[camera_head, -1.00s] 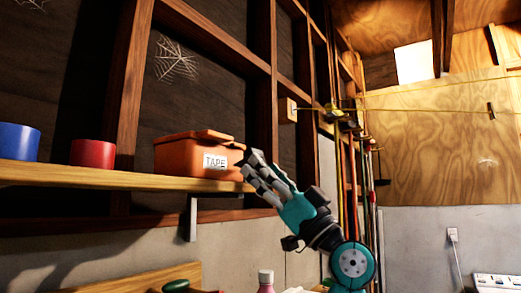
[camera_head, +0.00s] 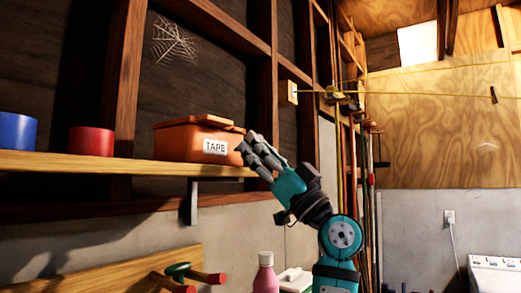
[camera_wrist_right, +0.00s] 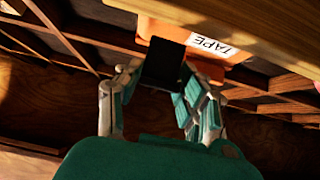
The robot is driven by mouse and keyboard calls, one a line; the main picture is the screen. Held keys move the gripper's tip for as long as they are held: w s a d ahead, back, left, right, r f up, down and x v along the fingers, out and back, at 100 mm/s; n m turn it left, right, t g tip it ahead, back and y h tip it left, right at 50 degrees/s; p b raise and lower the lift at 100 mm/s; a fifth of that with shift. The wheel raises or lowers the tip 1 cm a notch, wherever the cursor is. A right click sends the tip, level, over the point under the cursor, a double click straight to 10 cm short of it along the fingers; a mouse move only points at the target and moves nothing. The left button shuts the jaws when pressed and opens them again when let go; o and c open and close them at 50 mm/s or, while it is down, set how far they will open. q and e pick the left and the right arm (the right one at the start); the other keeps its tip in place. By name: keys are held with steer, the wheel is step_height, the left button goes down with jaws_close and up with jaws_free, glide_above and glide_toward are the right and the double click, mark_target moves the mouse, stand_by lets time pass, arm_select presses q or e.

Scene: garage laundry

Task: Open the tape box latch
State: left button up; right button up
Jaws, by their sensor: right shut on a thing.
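The orange tape box (camera_head: 178,145) with a white TAPE label (camera_head: 215,146) sits on the wooden shelf. Its lid lies on top; I cannot tell whether it is ajar. My right gripper (camera_head: 255,153) is at the right end of the box front, beside the label. In the right wrist view the box (camera_wrist_right: 163,29) shows upside down. There my right gripper (camera_wrist_right: 158,80) is shut on a dark flat piece (camera_wrist_right: 162,62) at the box front, which looks like the latch. My left gripper is not in view.
A red cup-like thing (camera_head: 91,141) and a blue one (camera_head: 17,131) stand left of the box on the shelf (camera_head: 110,165). A shelf bracket (camera_head: 190,202) hangs below. Lower down are a pink bottle (camera_head: 265,275) and a peg rack (camera_head: 110,279). Wall studs stand behind.

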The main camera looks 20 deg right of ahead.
steer(key=shift+d+r+g+h, duration=0.1)
steer(key=shift+r+g+h, duration=0.3)
steer(key=shift+g, duration=0.3)
steer(key=o, duration=1.2)
steer(key=shift+c, duration=0.2)
steer(key=v, duration=1.2)
steer(key=shift+s+r, duration=0.1)
steer(key=shift+r, duration=0.05)
